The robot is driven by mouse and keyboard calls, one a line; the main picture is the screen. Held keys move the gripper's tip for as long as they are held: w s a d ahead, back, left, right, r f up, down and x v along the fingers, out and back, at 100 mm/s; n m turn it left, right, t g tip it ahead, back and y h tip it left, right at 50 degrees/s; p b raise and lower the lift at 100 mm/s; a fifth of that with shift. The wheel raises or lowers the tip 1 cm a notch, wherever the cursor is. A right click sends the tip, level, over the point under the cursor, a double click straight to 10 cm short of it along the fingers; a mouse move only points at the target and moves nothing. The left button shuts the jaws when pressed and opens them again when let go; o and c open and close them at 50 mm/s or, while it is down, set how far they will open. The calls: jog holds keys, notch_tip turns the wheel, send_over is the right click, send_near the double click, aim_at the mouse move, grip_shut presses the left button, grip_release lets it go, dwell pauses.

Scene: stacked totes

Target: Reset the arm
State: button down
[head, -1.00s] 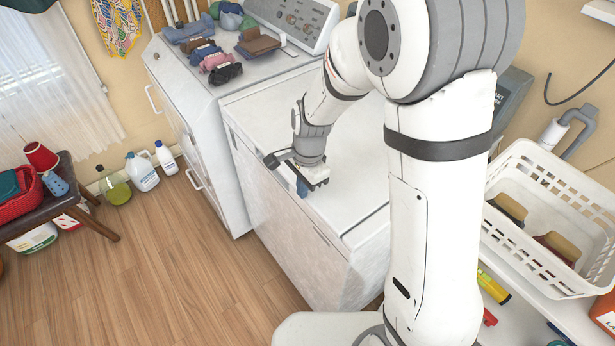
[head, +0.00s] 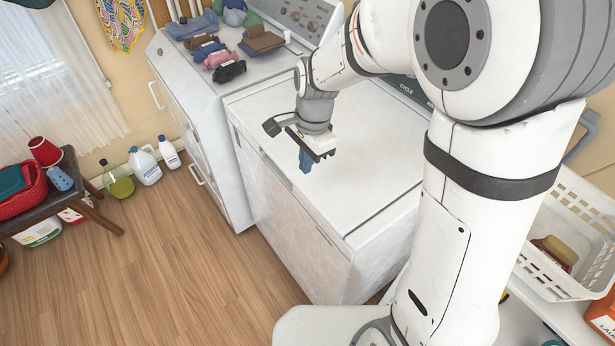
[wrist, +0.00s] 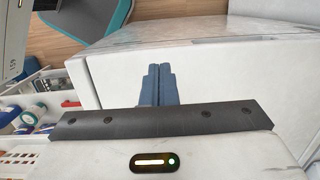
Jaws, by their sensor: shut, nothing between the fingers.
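My gripper (head: 305,161) is above the front part of the white machine's top (head: 345,175) in the head view, pointing down. Its blue fingers are together with nothing between them. In the wrist view the two blue fingers (wrist: 156,86) stand side by side, closed, in front of the machine's pale surface (wrist: 215,75). My arm is bent, with its large shoulder and upper link covering the right part of the head view.
A second white machine (head: 210,110) at left carries several folded cloths (head: 224,48). A white basket (head: 570,235) is on the right. A dark bench (head: 75,185) with a red basket (head: 25,190) and several bottles (head: 145,166) line the left wall. The wooden floor (head: 150,270) is open.

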jog(key=shift+d+r, duration=0.1)
jog(key=shift+r, duration=1.85)
jog(key=s+d+r+n+t, duration=0.2)
jog(key=s+d+r+n, duration=0.1)
jog(key=s+d+n, duration=0.2)
jog(key=s+d+r+n+t+h, duration=0.1)
jog(key=s+d+r+n, duration=0.2)
jog(key=s+d+n, duration=0.2)
jog(key=s+d, duration=0.3)
jog(key=d, duration=0.3)
jog(key=shift+s+n+t, duration=0.3)
jog(key=shift+s+t, duration=0.05)
jog(key=shift+t, duration=0.05)
jog(key=c, duration=2.1)
grip_release()
